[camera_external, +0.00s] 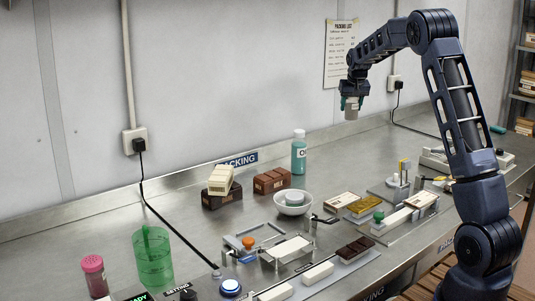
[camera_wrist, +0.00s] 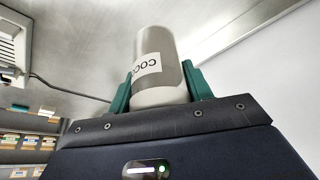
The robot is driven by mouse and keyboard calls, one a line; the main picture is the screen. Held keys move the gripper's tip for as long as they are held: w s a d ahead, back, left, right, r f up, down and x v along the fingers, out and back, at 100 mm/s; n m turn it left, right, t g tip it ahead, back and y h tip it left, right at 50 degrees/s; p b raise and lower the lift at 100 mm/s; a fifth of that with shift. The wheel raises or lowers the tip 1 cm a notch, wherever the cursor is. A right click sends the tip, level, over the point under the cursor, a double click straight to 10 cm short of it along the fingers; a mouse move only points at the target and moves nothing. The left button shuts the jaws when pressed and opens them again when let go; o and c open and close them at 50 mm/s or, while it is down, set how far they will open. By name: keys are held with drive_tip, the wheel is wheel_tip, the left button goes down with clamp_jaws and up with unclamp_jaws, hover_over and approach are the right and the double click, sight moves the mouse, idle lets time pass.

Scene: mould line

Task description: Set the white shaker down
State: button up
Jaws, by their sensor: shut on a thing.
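The white shaker (camera_external: 351,113) is held in my gripper (camera_external: 351,102), up in the air above the back right part of the steel table (camera_external: 300,160). In the wrist view the shaker (camera_wrist: 160,58) stands between the two green fingers of my gripper (camera_wrist: 160,85), with a label reading "COCO" partly in sight. The fingers press against its sides. The shaker is clear of the table surface in the external view.
A teal bottle (camera_external: 299,157), brown blocks (camera_external: 272,181) and a white bowl (camera_external: 293,203) stand mid-table. A pink shaker (camera_external: 94,276) and a green cup (camera_external: 153,258) are front left. A moulding fixture (camera_external: 405,215) is at right. The back table strip below my gripper looks clear.

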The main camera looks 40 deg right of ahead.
drive_tip(key=w+a+n+y, duration=0.1)
drive_tip(key=w+a+n, duration=0.15)
drive_tip(key=a, duration=1.05)
drive_tip(key=w+a+n+y, duration=0.1)
drive_tip(key=w+a+n, duration=0.15)
drive_tip(key=a, duration=1.15)
drive_tip(key=w+a+n+y, duration=0.1)
drive_tip(key=w+a+n, duration=0.15)
drive_tip(key=a, duration=1.05)
drive_tip(key=s+a+n+y, duration=0.1)
drive_tip(key=s+a+n, duration=0.3)
drive_tip(key=a, duration=0.9)
drive_tip(key=s+a+n+y, duration=0.1)
drive_tip(key=s+a, duration=0.4)
drive_tip(key=a, duration=0.8)
drive_tip(key=s+a+n+y, duration=0.1)
drive_tip(key=s+a+n, duration=0.3)
drive_tip(key=a, duration=0.9)
drive_tip(key=shift+m+g, duration=0.3)
drive_tip(key=shift+m, duration=0.15)
drive_tip(key=f, duration=1.2)
drive_tip(key=s+f, duration=0.1)
drive_tip(key=f, duration=0.6)
drive_tip(key=shift+f, duration=0.1)
drive_tip(key=shift+f, duration=0.1)
drive_tip(key=o, duration=0.7)
drive_tip(key=shift+c, duration=0.2)
drive_tip(key=o, duration=0.4)
